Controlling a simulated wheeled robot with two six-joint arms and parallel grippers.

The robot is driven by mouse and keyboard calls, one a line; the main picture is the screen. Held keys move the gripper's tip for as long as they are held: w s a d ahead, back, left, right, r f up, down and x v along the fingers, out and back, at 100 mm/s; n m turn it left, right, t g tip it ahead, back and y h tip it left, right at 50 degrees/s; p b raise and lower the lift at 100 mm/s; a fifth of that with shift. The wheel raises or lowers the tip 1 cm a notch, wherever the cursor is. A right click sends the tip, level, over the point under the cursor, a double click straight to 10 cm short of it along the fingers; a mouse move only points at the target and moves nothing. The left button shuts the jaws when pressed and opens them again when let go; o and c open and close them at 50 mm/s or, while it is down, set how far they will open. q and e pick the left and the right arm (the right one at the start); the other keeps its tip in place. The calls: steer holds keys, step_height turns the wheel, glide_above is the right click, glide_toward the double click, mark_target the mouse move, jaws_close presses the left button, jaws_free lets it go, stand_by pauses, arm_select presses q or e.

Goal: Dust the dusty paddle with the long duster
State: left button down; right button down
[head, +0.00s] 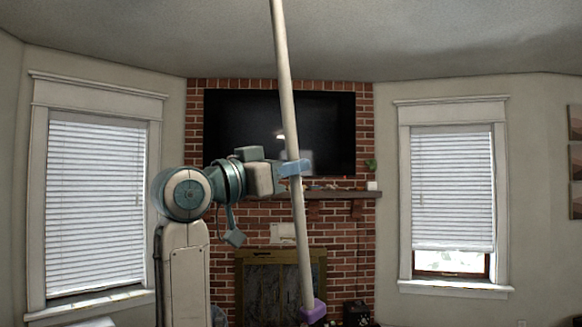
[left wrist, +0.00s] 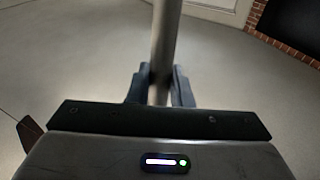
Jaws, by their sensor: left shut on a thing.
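The long duster (head: 286,95) is a long pale pole that stands nearly upright, leaning slightly, in the head view. Its upper end runs out of the top of the picture, so that end is hidden. A purple piece sits at its lower end. My left gripper (head: 293,169) is shut around the pole at about mid-picture, in front of the fireplace. In the left wrist view the pole (left wrist: 166,40) passes between the dark fingers of the left gripper (left wrist: 160,88). I see no dusty paddle in either view. My right gripper is not in view.
A brick fireplace (head: 222,285) with a black television (head: 235,120) and a wooden mantel (head: 350,193) stands behind the pole. A window with blinds (head: 97,200) is on the left, another (head: 452,190) on the right. The ceiling (head: 420,40) is bare where it shows.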

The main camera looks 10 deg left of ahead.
mark_target(290, 104)
arm_select(q)
step_height(290, 104, up, 8)
steer(key=p, duration=0.5)
steer(key=shift+s+d+f, duration=0.1)
steer(key=shift+d, duration=0.05)
steer(key=shift+r+p, duration=0.55)
steer(key=shift+r, duration=0.05)
steer(key=shift+s, duration=0.1)
steer(key=shift+r, duration=1)
steer(key=shift+w, duration=0.2)
